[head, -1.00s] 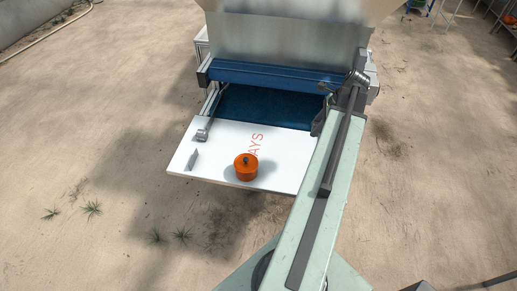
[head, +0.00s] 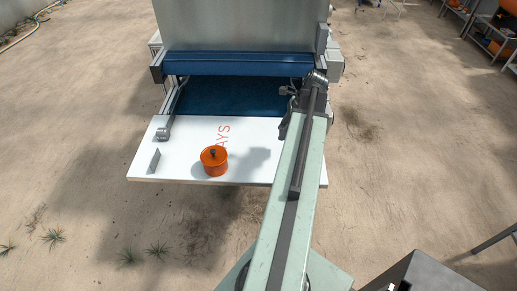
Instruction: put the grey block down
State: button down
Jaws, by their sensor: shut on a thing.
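My gripper (head: 287,104) hangs at the far end of my pale green arm, over the right side of the white board (head: 185,176) at the front of the machine. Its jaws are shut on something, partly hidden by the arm. Only a small dark grey shape shows below the wrist, so I cannot make out the held grey block clearly or tell whether it touches the board. A shadow lies on the board left of the gripper.
An orange round pot or weight (head: 214,161) with a dark knob stands mid-board, near the red lettering. A small grey upright piece (head: 154,159) is at the board's left. Behind are the dark blue belt (head: 225,96) and blue roller (head: 235,63). The board's left-middle has bare room.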

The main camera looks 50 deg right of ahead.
notch_tip(320, 180, down, 9)
jog(key=b, duration=0.7)
jog(key=shift+r, duration=0.4)
jog(key=shift+f, duration=0.1)
jog(key=c, duration=1.3)
grip_release()
jog(key=shift+f, duration=0.1)
jog(key=o, duration=0.5)
jog(key=shift+c, duration=0.2)
